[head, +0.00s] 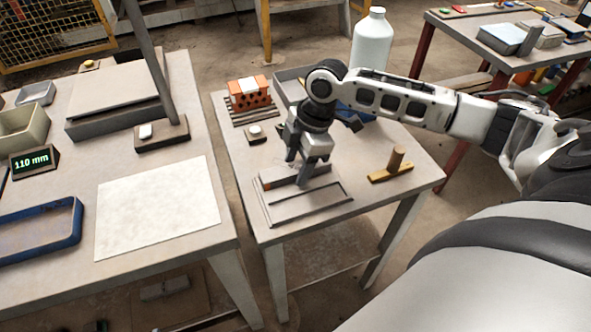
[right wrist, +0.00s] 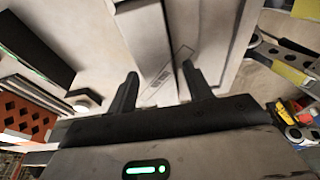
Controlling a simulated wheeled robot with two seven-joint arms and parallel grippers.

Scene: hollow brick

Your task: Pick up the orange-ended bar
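The orange end does not show there. My left gripper is not in view.
A wooden block with an upright peg (head: 392,165) stands right of the gripper. Behind are an orange hollow brick (head: 250,93), a small dark block with a white top (head: 255,132), a grey tray (head: 288,88) and a white bottle (head: 372,42). A gap separates the left table (head: 200,240).

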